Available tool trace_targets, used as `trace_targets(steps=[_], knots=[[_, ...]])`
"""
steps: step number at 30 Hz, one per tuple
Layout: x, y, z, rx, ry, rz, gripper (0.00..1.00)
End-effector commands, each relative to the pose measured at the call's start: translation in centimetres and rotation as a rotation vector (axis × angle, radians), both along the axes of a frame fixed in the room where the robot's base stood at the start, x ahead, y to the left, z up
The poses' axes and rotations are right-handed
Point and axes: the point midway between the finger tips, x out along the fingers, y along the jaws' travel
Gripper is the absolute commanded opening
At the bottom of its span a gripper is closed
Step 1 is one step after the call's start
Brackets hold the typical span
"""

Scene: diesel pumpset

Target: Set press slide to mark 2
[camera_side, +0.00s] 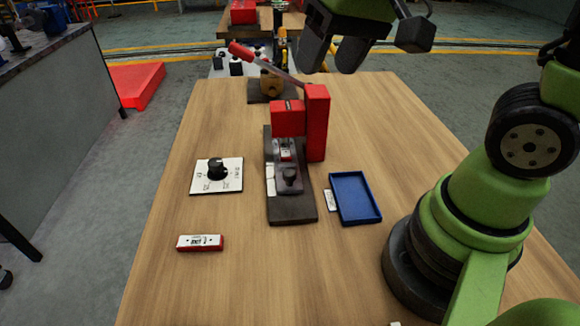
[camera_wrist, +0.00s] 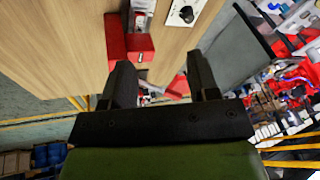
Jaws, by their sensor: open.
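The red press (camera_side: 317,122) stands on a dark base plate (camera_side: 292,212) in the middle of the wooden table. Its slide carries a black knob (camera_side: 290,178) and sits in front of the red head. White labels lie along the left of the track; their marks are too small to read. A lever with a red handle (camera_side: 241,50) slants up to the left behind the head. My gripper (camera_wrist: 162,75) is open and empty, above and behind the press. In the wrist view the red press (camera_wrist: 116,38) shows beyond the left finger; the slide is not clear there.
A white dial plate (camera_side: 229,182) with a black knob lies left of the press. A red-and-white block (camera_side: 200,243) lies at front left. A blue tray (camera_side: 368,212) lies to the right, beside a small white label. The table's front middle is clear.

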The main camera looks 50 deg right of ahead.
Motion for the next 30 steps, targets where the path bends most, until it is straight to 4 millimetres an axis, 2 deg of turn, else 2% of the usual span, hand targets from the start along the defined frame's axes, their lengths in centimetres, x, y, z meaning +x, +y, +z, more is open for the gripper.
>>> trace_targets(steps=[1,6,10,13,23,30], knots=[[1.2,-0.1,-1.4,-0.013,0.052,0.003,0.55],[4.5,-0.2,-6.2,-0.053,0.189,0.012,0.55],[5.9,-0.3,-9.8,-0.077,0.271,0.021,0.55],[6.4,-0.4,-11.7,-0.089,0.310,0.025,0.55],[6.6,-0.4,-15.2,-0.098,0.341,0.030,0.55],[6.6,-0.4,-19.8,-0.098,0.341,0.030,0.55]])
